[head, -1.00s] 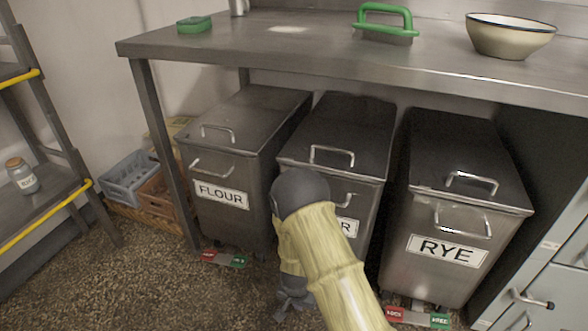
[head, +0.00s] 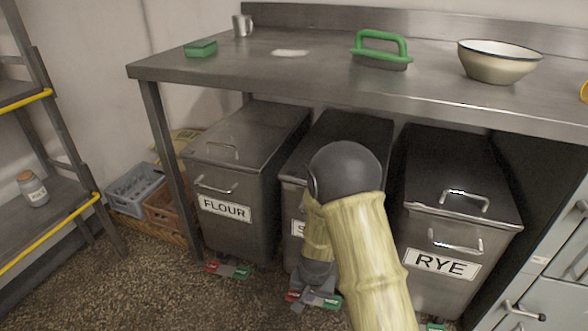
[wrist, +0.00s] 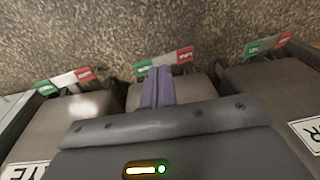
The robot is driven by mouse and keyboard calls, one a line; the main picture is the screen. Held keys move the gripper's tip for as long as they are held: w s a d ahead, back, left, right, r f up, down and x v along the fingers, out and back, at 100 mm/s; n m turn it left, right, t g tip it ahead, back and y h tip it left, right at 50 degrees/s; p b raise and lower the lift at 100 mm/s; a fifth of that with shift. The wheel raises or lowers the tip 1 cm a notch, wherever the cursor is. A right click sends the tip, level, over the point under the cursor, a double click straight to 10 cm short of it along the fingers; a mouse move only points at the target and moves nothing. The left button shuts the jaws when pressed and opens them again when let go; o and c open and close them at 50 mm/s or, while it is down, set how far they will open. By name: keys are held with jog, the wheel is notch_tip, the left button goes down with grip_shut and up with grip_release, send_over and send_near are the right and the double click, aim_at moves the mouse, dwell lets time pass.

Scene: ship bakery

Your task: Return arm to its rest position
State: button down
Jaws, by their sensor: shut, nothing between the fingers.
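My arm reaches in from the bottom of the head view, with its pale, bamboo-like sleeve and dark grey joint in front of the middle bin (head: 345,132). My gripper hangs low near that bin's foot in the head view, and its fingertips are hard to make out there. In the wrist view my gripper (wrist: 157,84) shows two purple fingers pressed together with nothing between them. They point toward the middle bin's red and green tabs and the floor. My arm hides most of the middle bin's front and label.
The flour bin (head: 226,180) and rye bin (head: 440,240) stand on either side under a steel table (head: 330,82). On it are a green sponge (head: 200,48), a green-handled tool (head: 381,50) and a bowl (head: 497,66). Crates (head: 137,192) and a shelf (head: 45,215) stand at left.

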jog(key=s+d+r+n+p, duration=0.1)
jog(key=s+d+r+p, duration=0.3)
jog(key=r, duration=0.7)
jog(key=s+d+r+n+p, duration=0.1)
jog(key=s+d+r+p, duration=0.3)
jog(key=r, duration=0.7)
jog(key=s+d+r+n+p, duration=0.1)
jog(key=s+d+r+p, duration=0.3)
jog(key=r, duration=0.7)
notch_tip(320, 180, up, 37)
jog(key=a+p, duration=0.1)
jog(key=p, duration=3.6)
jog(key=shift+s+a+t, duration=0.25)
jog(key=shift+a+t, duration=0.05)
jog(key=shift+t, duration=0.1)
jog(key=shift+d+f, duration=0.1)
jog(key=shift+s, duration=0.1)
